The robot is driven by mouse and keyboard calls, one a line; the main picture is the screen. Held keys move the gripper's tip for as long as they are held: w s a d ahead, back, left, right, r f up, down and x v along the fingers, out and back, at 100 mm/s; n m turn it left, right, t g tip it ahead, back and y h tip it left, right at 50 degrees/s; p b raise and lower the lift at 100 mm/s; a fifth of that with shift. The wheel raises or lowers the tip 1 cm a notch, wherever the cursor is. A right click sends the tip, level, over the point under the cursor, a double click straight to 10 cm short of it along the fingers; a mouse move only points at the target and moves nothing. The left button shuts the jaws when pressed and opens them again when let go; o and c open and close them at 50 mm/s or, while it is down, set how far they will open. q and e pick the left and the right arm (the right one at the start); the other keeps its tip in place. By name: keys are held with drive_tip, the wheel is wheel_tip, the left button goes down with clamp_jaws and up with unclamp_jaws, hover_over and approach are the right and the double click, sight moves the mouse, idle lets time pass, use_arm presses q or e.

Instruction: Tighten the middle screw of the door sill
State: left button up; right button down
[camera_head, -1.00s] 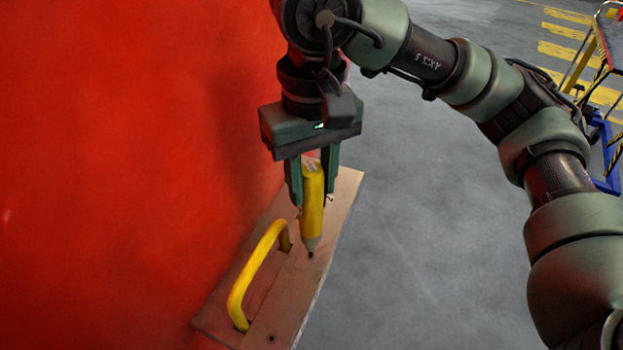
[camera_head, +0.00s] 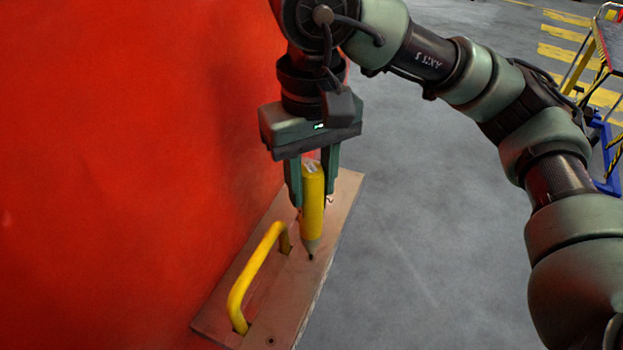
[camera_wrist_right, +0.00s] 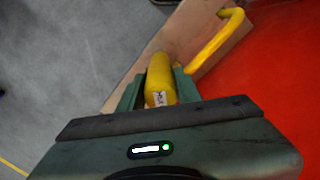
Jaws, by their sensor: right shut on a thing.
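My right gripper (camera_head: 312,190) is shut on a yellow screwdriver (camera_head: 312,205), which points down, nearly upright. Its dark tip meets the tan door sill (camera_head: 335,215) near the sill's middle, at the spot of the middle screw. The tip covers that screw, so I cannot see the screw itself. Another screw (camera_head: 270,341) shows at the sill's near end. In the right wrist view the screwdriver (camera_wrist_right: 160,80) sits between the fingers, over the sill (camera_wrist_right: 185,30). My left gripper is in neither view.
A yellow handle (camera_head: 258,268) stands up from the sill, left of the screwdriver. A large red wall (camera_head: 110,160) rises along the sill's left side. Grey floor (camera_head: 430,250) lies open to the right. A yellow and blue cart (camera_head: 605,130) stands at the far right.

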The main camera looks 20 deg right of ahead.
sight(311, 169)
drive_tip(key=shift+r+p, duration=1.8)
drive_tip(key=shift+r, duration=0.9)
drive_tip(key=shift+f, duration=0.1)
